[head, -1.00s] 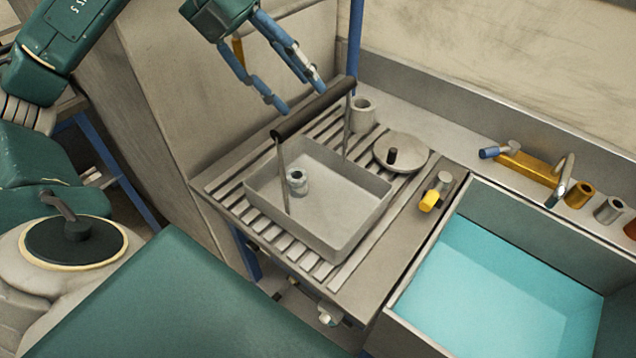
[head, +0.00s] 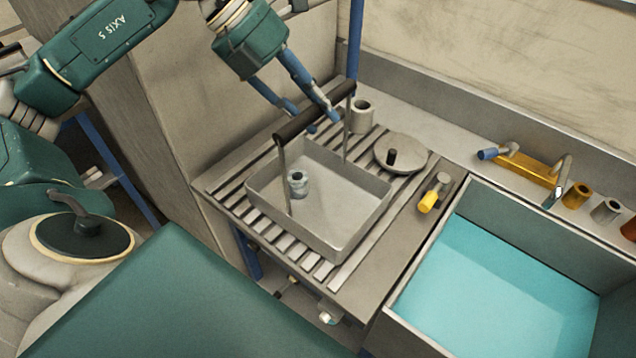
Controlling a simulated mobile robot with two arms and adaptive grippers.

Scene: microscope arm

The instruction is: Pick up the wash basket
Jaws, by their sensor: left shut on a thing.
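The wash basket (head: 345,236) is a shallow grey square tray standing on the slatted rack. Its dark cylindrical handle (head: 294,122) spans above it on two thin upright rods. A small grey metal part (head: 297,184) sits inside the basket. My left gripper (head: 324,124) has come down from the upper left, and its blue fingers are shut on the handle near its middle. The handle hides part of the fingertips. The basket rests on the slats. My right gripper is not in view.
A round lid (head: 401,152) with a dark knob lies right of the basket, with a grey cup (head: 362,116) behind. A yellow-handled valve (head: 434,195) stands between rack and blue-filled tank (head: 500,290). A blue post (head: 356,45) rises behind the rack.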

